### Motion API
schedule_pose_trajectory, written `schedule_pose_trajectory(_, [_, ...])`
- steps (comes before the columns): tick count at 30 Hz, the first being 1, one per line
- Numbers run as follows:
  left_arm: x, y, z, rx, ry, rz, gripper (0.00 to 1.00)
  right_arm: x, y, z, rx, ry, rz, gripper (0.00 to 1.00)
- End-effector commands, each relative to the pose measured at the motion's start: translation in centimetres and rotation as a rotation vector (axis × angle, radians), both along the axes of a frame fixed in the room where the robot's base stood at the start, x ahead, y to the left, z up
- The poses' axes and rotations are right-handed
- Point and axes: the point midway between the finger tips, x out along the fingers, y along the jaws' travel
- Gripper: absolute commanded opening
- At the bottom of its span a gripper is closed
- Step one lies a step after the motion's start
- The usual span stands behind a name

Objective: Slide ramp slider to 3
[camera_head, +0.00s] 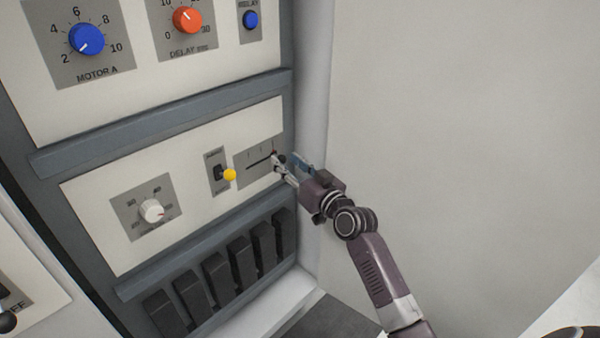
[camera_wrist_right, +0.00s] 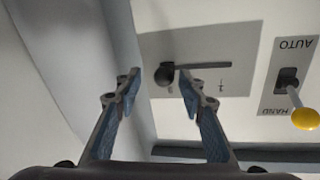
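The ramp slider is a black knob (camera_wrist_right: 167,77) on a grey plate with a thin dark slot (camera_wrist_right: 215,66). In the upside-down right wrist view the knob is at the slot's left end. My right gripper (camera_wrist_right: 161,82) is open, with the knob showing between its fingertips; I cannot tell whether they touch it. It also shows in the head view (camera_head: 284,167). My left gripper is not in view.
A switch with a yellow tip (camera_head: 230,174) sticks out beside the slider plate. A white dial (camera_head: 152,210) is further left. Several black rocker switches (camera_head: 217,270) are below. Blue (camera_head: 87,40) and orange (camera_head: 187,19) knobs are above. A plain wall (camera_head: 450,110) stands to the right.

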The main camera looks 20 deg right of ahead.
Motion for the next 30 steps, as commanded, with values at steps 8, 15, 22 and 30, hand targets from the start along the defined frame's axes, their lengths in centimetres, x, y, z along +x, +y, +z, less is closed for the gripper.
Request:
schedule_pose_trajectory(8, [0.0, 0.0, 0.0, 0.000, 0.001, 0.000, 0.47, -5.4, -0.9, -0.1, -0.003, 0.002, -0.002, 0.37])
schedule_pose_trajectory(15, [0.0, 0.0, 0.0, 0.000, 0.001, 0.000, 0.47, -9.3, -1.5, -0.1, -0.002, 0.002, -0.002, 0.37])
schedule_pose_trajectory(22, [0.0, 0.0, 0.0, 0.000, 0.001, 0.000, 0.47, -10.8, -1.7, 0.1, -0.002, -0.001, -0.001, 0.37])
schedule_pose_trajectory(30, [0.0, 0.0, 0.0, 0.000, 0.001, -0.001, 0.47, -10.9, -1.8, 0.1, -0.001, -0.002, -0.001, 0.37])
